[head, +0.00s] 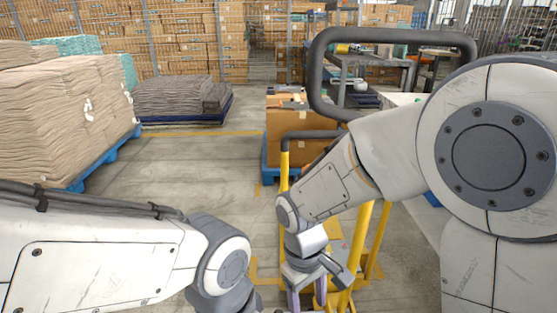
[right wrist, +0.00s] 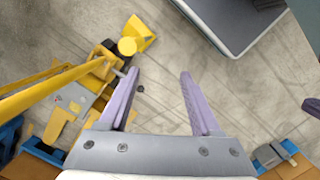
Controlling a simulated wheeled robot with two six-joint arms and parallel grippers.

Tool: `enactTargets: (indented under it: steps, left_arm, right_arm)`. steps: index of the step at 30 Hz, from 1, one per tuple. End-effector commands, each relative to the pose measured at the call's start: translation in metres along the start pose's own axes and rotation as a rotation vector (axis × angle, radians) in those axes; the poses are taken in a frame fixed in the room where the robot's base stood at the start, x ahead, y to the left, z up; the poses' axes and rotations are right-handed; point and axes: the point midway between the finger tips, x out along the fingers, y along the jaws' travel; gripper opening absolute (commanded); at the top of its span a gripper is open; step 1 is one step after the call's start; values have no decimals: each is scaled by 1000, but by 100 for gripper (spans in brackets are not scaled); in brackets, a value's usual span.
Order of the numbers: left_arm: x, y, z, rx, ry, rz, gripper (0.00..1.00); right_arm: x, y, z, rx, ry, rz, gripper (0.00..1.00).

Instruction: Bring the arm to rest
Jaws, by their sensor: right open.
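My right arm (head: 330,190) comes in from the right in the head view and bends down at its wrist. Its gripper (head: 306,299) points down, with its purple fingers partly cut off by the lower edge. In the right wrist view the right gripper (right wrist: 160,76) is open, with two purple fingers apart and only bare floor between them. My left arm (head: 100,250) comes in from the lower left in the head view and bends down at a grey joint. The left gripper is out of the picture.
A yellow-framed cart (head: 284,180) with a dark handle stands close around my right wrist; its yellow parts (right wrist: 60,75) also show in the right wrist view. A cardboard box (head: 285,135) is behind it. Chenille mat stacks (head: 70,115) stand at left. Floor (head: 190,165) between is clear.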

Motion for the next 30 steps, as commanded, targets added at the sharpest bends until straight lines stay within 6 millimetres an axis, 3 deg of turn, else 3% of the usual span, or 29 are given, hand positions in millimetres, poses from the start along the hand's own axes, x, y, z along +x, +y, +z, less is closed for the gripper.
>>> enactTargets:
  steps: [1,6,14,16,23,30]
  left_arm:
    - [0,0,0,0,0,0,50]
    - [0,0,0,0,0,0,50]
    - [0,0,0,0,0,0,50]
    - [-23,2,-1,0,-1,0,50]
    - [-72,5,-4,0,0,0,50]
    - [-150,11,-8,0,0,0,50]
  right_arm:
    - [-13,-14,13,-9,38,-7,65]
    - [-34,-44,48,-16,117,-39,65]
    - [-45,-73,92,-31,205,-91,65]
    - [-67,-72,96,-28,201,-92,65]
    - [-116,-71,102,-27,199,-91,65]
    - [-193,-69,113,-27,199,-91,65]
